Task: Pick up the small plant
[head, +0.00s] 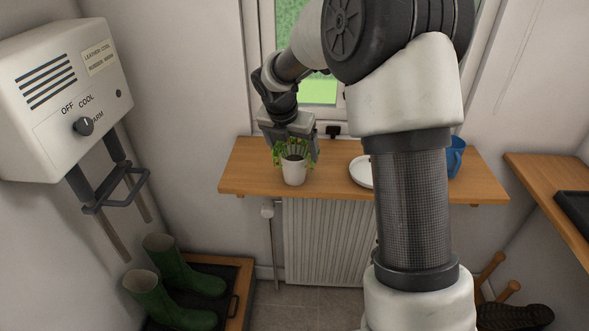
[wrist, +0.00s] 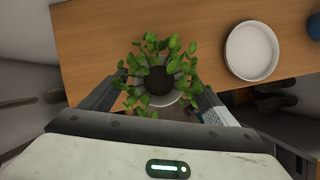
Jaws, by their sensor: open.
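The small plant (head: 294,170) stands upright on the wooden shelf below the window, a white pot with green leaves around dark soil. My gripper (head: 291,148) is right over and around it, with its jaws open. In the wrist view the plant (wrist: 160,78) lies between the two fingers of my gripper (wrist: 158,92), with leaves close to both fingertips. I cannot tell whether any leaves touch the fingers. The gripper hides part of the plant's top in the head view.
The wooden shelf (head: 240,180) also bears a white plate (head: 360,171) and a blue mug (head: 456,157) to the right. A radiator (head: 325,240) hangs below. A white boot dryer box (head: 65,95) is on the left wall, with green boots (head: 170,285) on a tray below.

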